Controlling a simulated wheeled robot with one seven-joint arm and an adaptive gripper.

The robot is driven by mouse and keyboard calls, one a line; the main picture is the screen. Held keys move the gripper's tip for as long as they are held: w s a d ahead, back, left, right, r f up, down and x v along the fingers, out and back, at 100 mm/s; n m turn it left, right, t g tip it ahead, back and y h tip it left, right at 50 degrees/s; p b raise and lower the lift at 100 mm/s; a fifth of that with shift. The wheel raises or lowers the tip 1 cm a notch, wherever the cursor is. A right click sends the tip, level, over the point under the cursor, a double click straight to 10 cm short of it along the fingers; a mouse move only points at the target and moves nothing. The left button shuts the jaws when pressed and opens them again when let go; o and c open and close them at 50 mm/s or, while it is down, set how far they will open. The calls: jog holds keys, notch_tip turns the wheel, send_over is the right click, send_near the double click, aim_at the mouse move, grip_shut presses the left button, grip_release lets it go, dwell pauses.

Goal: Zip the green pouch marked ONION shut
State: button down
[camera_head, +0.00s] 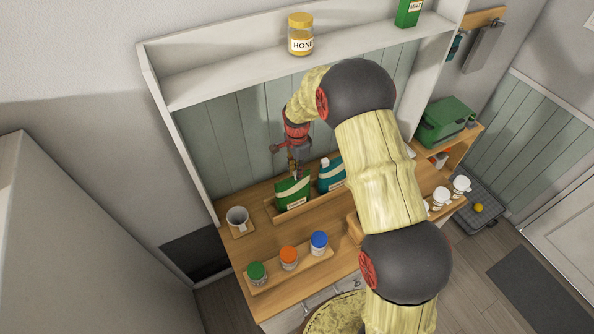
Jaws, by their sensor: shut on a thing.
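A green pouch (293,195) stands upright in a low wooden holder on the counter. A pale label shows low on its front, too small to read. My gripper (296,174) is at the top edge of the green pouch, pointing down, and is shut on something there. The part it grips looks like the pouch's top or its zip, but the fingers hide it. How far the zip is closed cannot be seen.
A teal pouch (331,174) stands just right of the green one. A mug (238,220) is at the left. Jars with green (257,272), orange (289,257) and blue (319,242) lids stand in front. A shelf above holds a honey jar (300,36).

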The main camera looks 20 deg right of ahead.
jog(key=a+b, duration=0.1)
jog(key=a, duration=0.2)
jog(key=s+a, duration=0.1)
jog(key=a, duration=0.3)
jog(key=shift+s+a+b, duration=0.2)
jog(key=shift+b, duration=0.2)
jog(key=c, duration=1.7)
grip_release()
notch_tip(320, 180, up, 12)
jog(key=shift+r, duration=0.1)
